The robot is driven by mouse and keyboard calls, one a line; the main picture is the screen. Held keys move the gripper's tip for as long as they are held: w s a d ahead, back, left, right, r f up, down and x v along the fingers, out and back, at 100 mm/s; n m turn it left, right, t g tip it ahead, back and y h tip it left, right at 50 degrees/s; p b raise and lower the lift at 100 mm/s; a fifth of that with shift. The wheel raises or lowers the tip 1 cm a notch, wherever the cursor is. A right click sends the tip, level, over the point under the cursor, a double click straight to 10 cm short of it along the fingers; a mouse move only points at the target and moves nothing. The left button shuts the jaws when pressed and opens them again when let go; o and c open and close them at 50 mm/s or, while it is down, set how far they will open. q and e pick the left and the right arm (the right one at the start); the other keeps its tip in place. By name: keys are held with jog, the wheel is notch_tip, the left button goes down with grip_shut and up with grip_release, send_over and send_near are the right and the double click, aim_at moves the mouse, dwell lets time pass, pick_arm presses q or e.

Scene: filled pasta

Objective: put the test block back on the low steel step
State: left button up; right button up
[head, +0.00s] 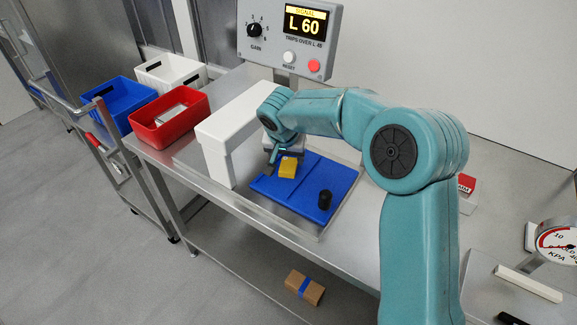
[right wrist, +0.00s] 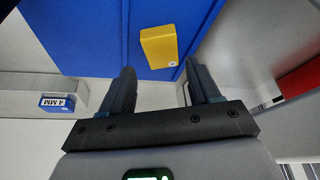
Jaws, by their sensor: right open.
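A yellow block (head: 288,167) lies on the blue mat (head: 267,187) on the steel table. It shows in the right wrist view (right wrist: 158,46) just beyond my fingertips, apart from them. My right gripper (head: 274,157) is open and empty, beside the block near the white arch; in the right wrist view its fingers (right wrist: 160,68) are spread wide. A blue block labelled 4 MM (right wrist: 57,103) sits by a pale ledge (right wrist: 30,82). A red labelled block (head: 466,184) shows right of my arm, partly hidden. I cannot tell which ledge is the low steel step. My left gripper is out of view.
A white arch (head: 215,155) stands left of the mat. Red (head: 160,138), blue (head: 105,100) and white (head: 170,65) bins are at left. A control box (head: 270,40) reads L 60. A gauge (head: 556,244) is at right.

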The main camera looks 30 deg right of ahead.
aim_at(288, 163)
jog(key=p+x, duration=0.1)
jog(key=x, duration=0.4)
jog(key=shift+w+a+f, duration=0.1)
jog(key=shift+w+f, duration=0.05)
jog(key=shift+w, duration=0.1)
jog(key=shift+s, duration=0.3)
jog(key=shift+w, duration=0.2)
jog(key=c, duration=0.8)
jog(key=shift+s, duration=0.15)
jog(key=shift+r, duration=0.5)
jog(key=shift+r+p, duration=0.35)
jog(key=shift+r, duration=9.25)
